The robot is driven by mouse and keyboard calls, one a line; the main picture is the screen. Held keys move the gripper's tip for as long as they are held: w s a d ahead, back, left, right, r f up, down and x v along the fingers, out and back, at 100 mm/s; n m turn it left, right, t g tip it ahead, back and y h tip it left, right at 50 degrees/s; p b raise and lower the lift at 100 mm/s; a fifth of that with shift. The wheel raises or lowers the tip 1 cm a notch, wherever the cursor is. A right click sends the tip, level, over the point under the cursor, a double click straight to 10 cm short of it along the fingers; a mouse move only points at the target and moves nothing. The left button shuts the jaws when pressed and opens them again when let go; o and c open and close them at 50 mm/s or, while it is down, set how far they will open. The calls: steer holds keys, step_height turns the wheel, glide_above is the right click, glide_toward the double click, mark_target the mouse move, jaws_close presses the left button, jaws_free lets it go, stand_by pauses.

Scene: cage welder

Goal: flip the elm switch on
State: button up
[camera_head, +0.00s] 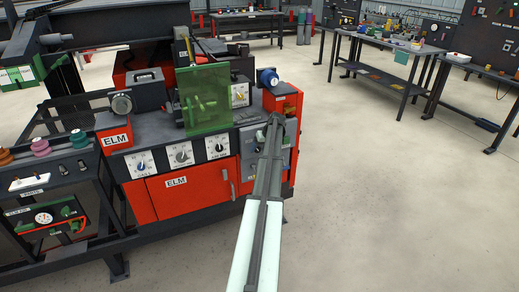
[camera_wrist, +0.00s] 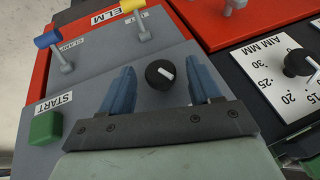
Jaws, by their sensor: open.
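The red ELM machine (camera_head: 171,197) stands in the head view, with a grey control panel (camera_head: 248,137) on its right front, partly hidden by my arm. My gripper (camera_head: 275,122) is at that panel. In the wrist view, my gripper (camera_wrist: 160,68) is open, with its blue fingers on either side of a round black knob (camera_wrist: 158,76) with a white pointer mark. The pointer tilts to the right. I cannot tell whether the fingers touch the knob; gaps show on both sides. A label reading ELM (camera_wrist: 109,19) is on the red edge beyond the panel.
On the same panel are a blue-tipped lever (camera_wrist: 52,42) marked CLAMP, a yellow-tipped lever (camera_wrist: 137,18) and a green START button (camera_wrist: 45,127). A white AIM MM dial (camera_wrist: 284,76) lies to the right. Open floor (camera_head: 390,200) is right of the machine.

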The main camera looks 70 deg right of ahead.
steer(key=shift+c, duration=0.4)
steer(key=c, duration=1)
steer(key=shift+o, duration=0.2)
steer(key=shift+d, duration=0.1)
steer(key=shift+s+d+f+m+t+y, duration=0.2)
steer(key=shift+m+t+y, duration=0.25)
steer(key=shift+t+y, duration=0.85)
steer(key=shift+s+d+f+m+t+y, duration=0.1)
steer(key=shift+f+m+t+y, duration=0.3)
steer(key=shift+t+y, duration=0.9)
steer(key=shift+s+d+f+m+t+y, duration=0.15)
steer(key=shift+m+t+y, duration=0.55)
steer(key=shift+t, duration=1.1)
steer(key=o, duration=1)
